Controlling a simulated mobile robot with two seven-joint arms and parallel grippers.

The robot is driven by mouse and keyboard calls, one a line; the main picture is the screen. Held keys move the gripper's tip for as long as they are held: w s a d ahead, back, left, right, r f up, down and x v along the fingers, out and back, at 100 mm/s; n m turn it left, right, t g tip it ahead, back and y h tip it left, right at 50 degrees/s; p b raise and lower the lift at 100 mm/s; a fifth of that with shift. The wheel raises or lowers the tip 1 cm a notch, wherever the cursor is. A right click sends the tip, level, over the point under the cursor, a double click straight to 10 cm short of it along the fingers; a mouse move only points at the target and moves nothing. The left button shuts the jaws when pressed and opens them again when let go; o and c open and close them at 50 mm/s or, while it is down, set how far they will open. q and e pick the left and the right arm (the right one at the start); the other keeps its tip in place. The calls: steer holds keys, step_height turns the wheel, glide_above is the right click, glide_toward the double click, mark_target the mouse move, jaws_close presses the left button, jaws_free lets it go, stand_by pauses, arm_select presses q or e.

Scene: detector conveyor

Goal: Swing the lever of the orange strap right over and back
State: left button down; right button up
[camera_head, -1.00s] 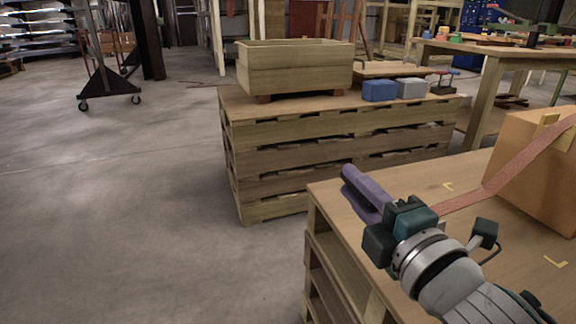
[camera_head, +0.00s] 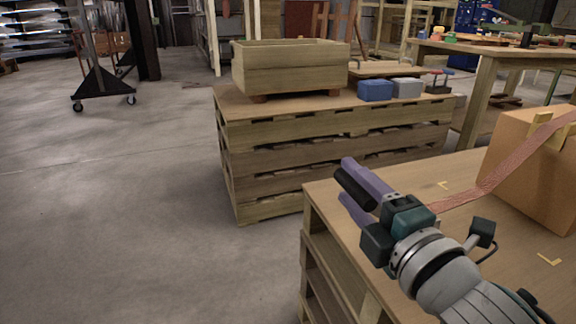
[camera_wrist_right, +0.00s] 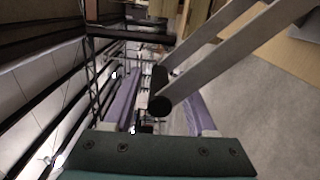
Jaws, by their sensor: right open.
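The strap (camera_head: 500,172) runs over a cardboard box (camera_head: 540,165) and down to the bench top at the right of the head view; it looks salmon-orange. My right gripper (camera_head: 347,181) has purple fingers and is over the bench's left edge. Its fingers are apart. The lever's black grip (camera_head: 354,188) shows between them. In the wrist view the black grip (camera_wrist_right: 159,92) sits on two grey metal arms (camera_wrist_right: 222,55) between the fingers of the right gripper (camera_wrist_right: 157,86); I cannot tell whether they touch. The strap's ratchet body is hidden. My left gripper is not in view.
The bench (camera_head: 440,185) has yellow corner marks. Behind it a pallet stack (camera_head: 320,150) carries a wooden planter box (camera_head: 292,78), a blue block (camera_head: 375,91) and a grey block (camera_head: 407,88). Grey floor (camera_head: 130,200) at left is clear.

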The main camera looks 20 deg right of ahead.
steer(key=s+p, duration=0.2)
steer(key=s, duration=0.8)
steer(key=shift+d, duration=0.2)
steer(key=m, duration=1.5)
steer(key=shift+w+r, duration=0.25)
steer(key=shift+w, duration=0.05)
steer(key=shift+f+m, duration=0.2)
steer(key=shift+m, duration=0.4)
steer(key=shift+w, duration=0.3)
steer(key=w+b, duration=0.2)
steer(key=w, duration=0.7)
steer(key=shift+w+a+b, duration=0.15)
steer(key=shift+a+b, duration=0.05)
steer(key=shift+b, duration=0.2)
